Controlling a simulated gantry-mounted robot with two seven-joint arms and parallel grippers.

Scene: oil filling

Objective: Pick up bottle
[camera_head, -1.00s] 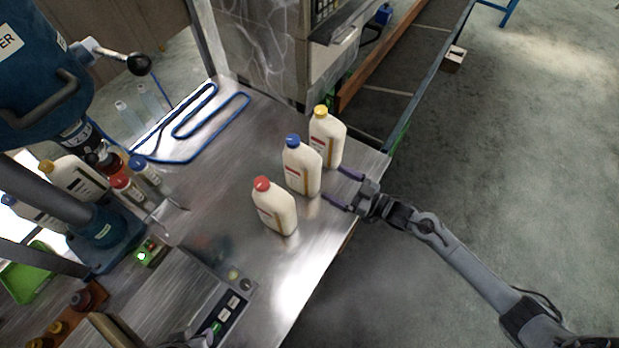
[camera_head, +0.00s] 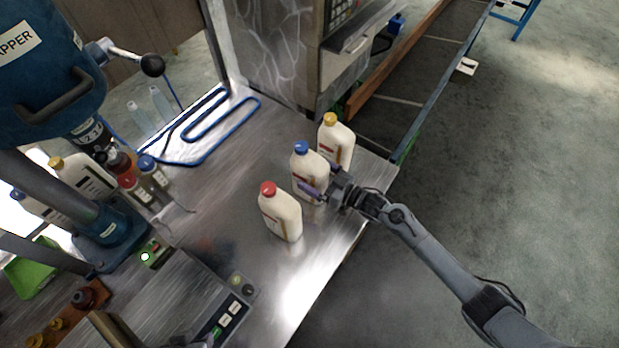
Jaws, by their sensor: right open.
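Three cream bottles stand upright in a row on the metal table (camera_head: 225,190). The red-capped bottle (camera_head: 281,212) is nearest, the blue-capped bottle (camera_head: 308,170) is in the middle, and the yellow-capped bottle (camera_head: 338,141) is farthest. My right gripper (camera_head: 317,182) is open at the blue-capped bottle, its fingers reaching to the bottle's lower part from the right. Part of that bottle's lower right side is hidden by the gripper. I cannot tell whether the fingers touch it. My left gripper is not in view.
A control box with buttons (camera_head: 228,312) is at the front.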

